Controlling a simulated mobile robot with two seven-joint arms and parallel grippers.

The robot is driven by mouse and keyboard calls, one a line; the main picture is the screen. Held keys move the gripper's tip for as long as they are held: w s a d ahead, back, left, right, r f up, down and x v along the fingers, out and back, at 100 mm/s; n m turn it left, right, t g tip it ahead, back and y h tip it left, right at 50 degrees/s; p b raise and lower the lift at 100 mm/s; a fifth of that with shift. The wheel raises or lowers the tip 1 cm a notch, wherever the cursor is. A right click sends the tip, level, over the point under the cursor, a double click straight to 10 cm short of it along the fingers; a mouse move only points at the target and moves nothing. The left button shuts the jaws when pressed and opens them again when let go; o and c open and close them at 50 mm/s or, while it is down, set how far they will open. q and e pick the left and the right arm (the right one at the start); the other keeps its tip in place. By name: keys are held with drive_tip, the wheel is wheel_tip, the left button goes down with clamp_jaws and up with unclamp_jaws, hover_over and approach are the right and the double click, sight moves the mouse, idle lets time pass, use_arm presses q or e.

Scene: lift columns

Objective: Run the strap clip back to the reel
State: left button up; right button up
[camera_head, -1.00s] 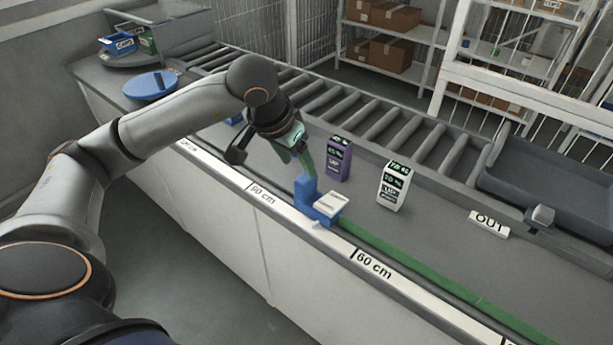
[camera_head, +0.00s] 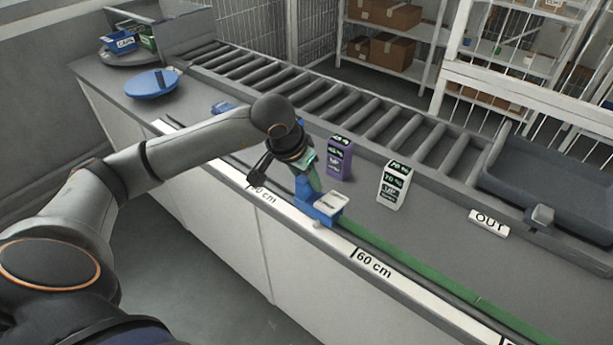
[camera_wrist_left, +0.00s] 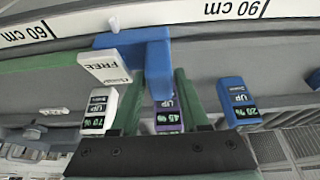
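The strap clip (camera_head: 318,204) is a blue block with an upright post and a white plate, at the counter's front edge. In the left wrist view the clip (camera_wrist_left: 158,62) has its plate marked FREE. A green strap (camera_head: 420,271) runs from it along the front edge to the lower right and out of view. I see no reel. My left gripper (camera_head: 311,182) is at the post. In the left wrist view its green fingers (camera_wrist_left: 160,88) stand either side of the post, apparently with small gaps. My right gripper is not in view.
A purple box (camera_head: 339,159) and a white box (camera_head: 394,185) stand behind the clip. A blue box (camera_wrist_left: 237,102) stands beside the gripper. A roller conveyor (camera_head: 350,105) runs behind, with a dark tray (camera_head: 540,180) at right. A blue disc (camera_head: 151,83) is at left.

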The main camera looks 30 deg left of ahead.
use_arm(q)
clamp_jaws()
idle(1.0)
